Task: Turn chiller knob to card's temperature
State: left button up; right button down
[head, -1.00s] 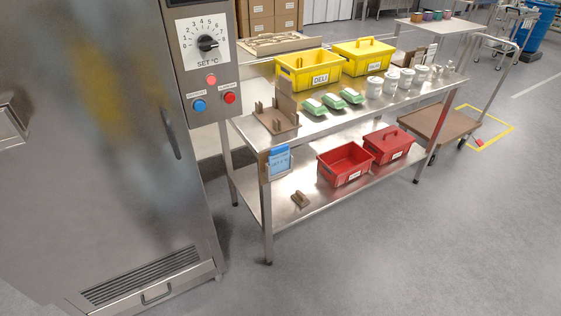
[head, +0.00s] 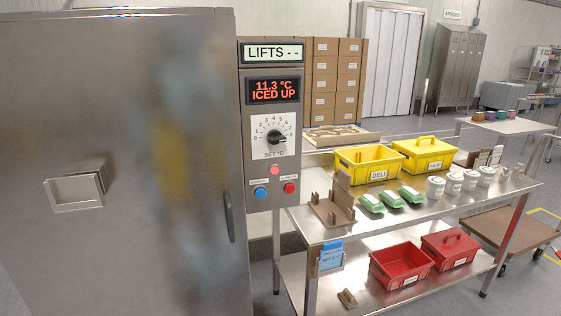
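The chiller (head: 120,150) is a tall steel cabinet at the left with a shut door. Its control panel shows a black knob (head: 274,137) on a white dial marked SET °C; the exact pointer setting is too small to read surely. A red display (head: 273,91) above reads 11.3 °C ICED UP. A blue button (head: 260,193), a red button (head: 289,188) and a pinkish-red light or button (head: 275,170) sit below the dial. A blue-topped card (head: 330,257) hangs at the table's front left corner; its print is too small to read. Neither gripper is in view.
A steel table (head: 325,229) beside the chiller holds yellow bins (head: 367,166), green packs, white tubs and a brown rack (head: 332,211). Red boxes (head: 401,266) stand on its lower shelf. A sign (head: 272,52) reads LIFTS - -. A brown cart (head: 510,232) stands at the right.

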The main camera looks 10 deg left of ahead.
aim_at(275, 137)
jog(key=k, duration=0.55)
jog(key=z, duration=0.5)
jog(key=i, duration=1.5)
jog(key=u, duration=0.45)
